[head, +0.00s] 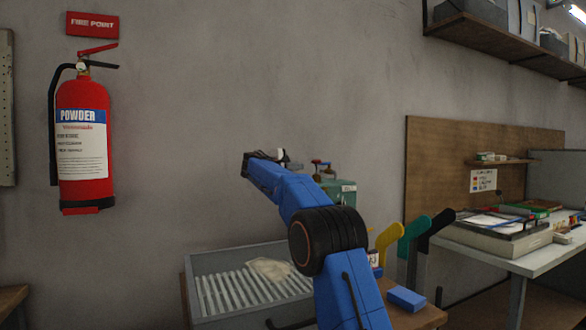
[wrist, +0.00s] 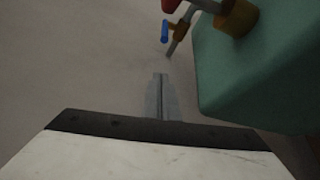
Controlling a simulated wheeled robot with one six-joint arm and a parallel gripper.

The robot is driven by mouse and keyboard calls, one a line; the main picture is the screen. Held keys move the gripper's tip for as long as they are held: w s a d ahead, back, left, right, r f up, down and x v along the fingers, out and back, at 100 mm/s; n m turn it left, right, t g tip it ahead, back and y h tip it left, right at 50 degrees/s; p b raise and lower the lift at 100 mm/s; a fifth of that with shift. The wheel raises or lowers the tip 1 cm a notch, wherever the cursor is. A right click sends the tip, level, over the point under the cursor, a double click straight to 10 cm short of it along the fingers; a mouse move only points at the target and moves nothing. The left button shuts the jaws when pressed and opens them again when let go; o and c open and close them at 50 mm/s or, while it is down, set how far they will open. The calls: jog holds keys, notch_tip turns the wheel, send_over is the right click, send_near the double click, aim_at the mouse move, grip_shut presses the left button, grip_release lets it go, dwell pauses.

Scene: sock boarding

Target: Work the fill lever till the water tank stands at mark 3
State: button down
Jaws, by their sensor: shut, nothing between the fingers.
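The green water tank (head: 338,192) stands behind my blue arm in the head view, with a small pale label on its front. It fills the right side of the wrist view (wrist: 265,75). Above it are a brass fitting (wrist: 238,18), a grey pipe, a small blue handle (wrist: 165,31) and a red part (wrist: 171,5). I cannot tell which of these is the fill lever. My gripper (wrist: 160,78) is shut and empty, left of the tank and below the blue handle in the wrist view, apart from both. No level mark is readable.
A grey ribbed tray (head: 215,262) with a pale cloth (head: 269,270) lies below my arm. Yellow (head: 388,237), green (head: 412,232) and black (head: 437,227) upright boards and a blue block (head: 406,299) stand right of it. A fire extinguisher (head: 84,140) hangs on the left wall.

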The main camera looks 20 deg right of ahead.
jog(key=shift+s+d+r, duration=0.15)
jog(key=shift+s+d, duration=0.4)
jog(key=shift+d, duration=0.4)
jog(key=shift+s+d+r, duration=0.15)
jog(key=shift+s+d, duration=0.4)
jog(key=shift+d, duration=0.35)
jog(key=shift+s+d+r+n+t+y, duration=0.1)
jog(key=shift+s+d+n+t+y, duration=0.05)
jog(key=shift+s+n+t+y, duration=0.35)
jog(key=shift+s+t, duration=0.4)
jog(key=shift+s, duration=0.35)
jog(key=shift+w, duration=0.15)
